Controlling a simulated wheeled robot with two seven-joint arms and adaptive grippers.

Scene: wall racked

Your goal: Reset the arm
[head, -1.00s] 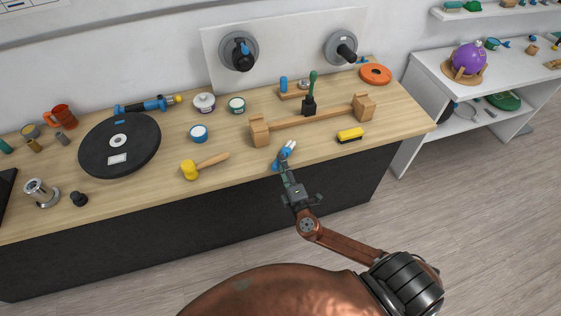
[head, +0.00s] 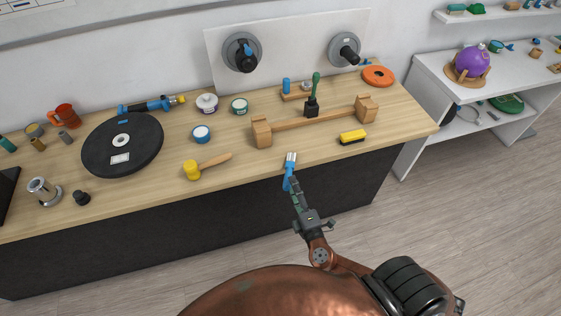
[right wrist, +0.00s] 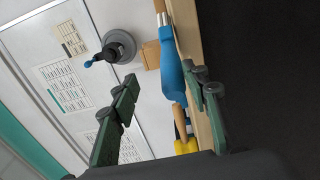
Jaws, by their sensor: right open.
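My right gripper (head: 294,182) is at the front edge of the workbench, below the wooden handle rack. Its jaws are open, with the two green fingers (right wrist: 161,82) wide apart in the right wrist view. A blue-handled tool with a silver end (head: 289,172) lies at the bench edge just ahead of the fingers. In the right wrist view the blue handle (right wrist: 173,72) shows between the fingers, closer to the right-hand one. I cannot tell whether it touches that finger. My left gripper is not in view.
The workbench (head: 235,185) holds a yellow mallet (head: 193,170), a yellow brush (head: 352,137), a wooden rack (head: 310,121), small tubs and a black disc (head: 122,143). Two wall-mounted grey discs stand behind. Open floor (head: 450,230) lies to the right.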

